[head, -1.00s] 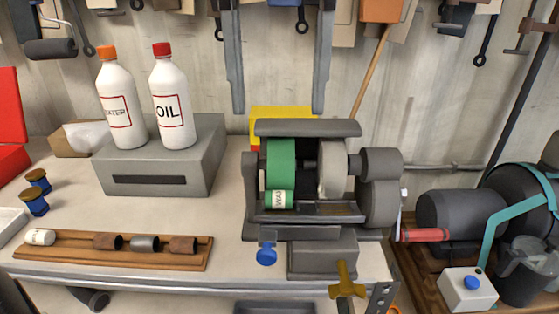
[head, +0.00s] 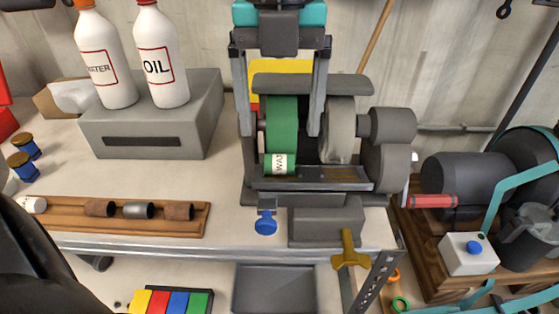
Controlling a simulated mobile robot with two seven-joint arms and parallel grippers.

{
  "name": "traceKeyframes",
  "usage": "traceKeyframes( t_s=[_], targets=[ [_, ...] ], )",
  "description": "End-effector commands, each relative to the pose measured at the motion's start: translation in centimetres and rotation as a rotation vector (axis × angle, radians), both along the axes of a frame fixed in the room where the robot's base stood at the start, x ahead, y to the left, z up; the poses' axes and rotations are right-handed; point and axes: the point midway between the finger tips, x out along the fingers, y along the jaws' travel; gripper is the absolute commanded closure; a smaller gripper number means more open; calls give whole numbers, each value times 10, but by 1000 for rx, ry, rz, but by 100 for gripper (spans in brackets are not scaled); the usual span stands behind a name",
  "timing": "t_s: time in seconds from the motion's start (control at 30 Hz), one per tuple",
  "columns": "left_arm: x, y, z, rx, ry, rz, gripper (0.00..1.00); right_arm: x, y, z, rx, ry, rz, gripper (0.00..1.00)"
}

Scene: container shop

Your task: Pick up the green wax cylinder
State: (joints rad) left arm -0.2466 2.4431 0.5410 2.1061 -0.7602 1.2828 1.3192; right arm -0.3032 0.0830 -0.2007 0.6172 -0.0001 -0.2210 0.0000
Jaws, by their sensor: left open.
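The green wax cylinder (head: 277,163) is small, with a white "WAX" label that is partly cut off from view. It lies low in the bench grinder (head: 310,185), at the foot of the large green wheel (head: 282,120). My left gripper (head: 281,134) points down over the grinder, open and empty. Its fingers show on either side of the green wheel, with the tips a little above the cylinder in the picture. I cannot tell how far in depth they are from it. My right gripper is not in view.
A grey wheel (head: 339,130) and the grinder's top cover (head: 312,84) crowd the fingers. A wooden rack (head: 75,217) with small cylinders and a grey box (head: 150,140) with two bottles stand left. A yellow-brown handle (head: 348,253) sticks out in front. The bench between is clear.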

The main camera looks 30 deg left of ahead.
Motion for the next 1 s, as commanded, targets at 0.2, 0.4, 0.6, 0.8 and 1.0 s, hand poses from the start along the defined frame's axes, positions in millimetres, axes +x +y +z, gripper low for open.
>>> traceKeyframes(
  t_s=[0.2,0.4,0.6,0.8,1.0],
  targets=[
    [-3,-1,-29,0,8,-2,15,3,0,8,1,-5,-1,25],
    [-2,-1,-49,-2,3,1,15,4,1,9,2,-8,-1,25],
    [-2,-1,-50,-1,0,1,15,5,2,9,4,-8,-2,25],
    [-2,-1,-50,-1,0,1,34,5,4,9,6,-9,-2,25],
    [-2,-1,-50,-1,0,1,57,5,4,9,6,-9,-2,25]
  ],
)
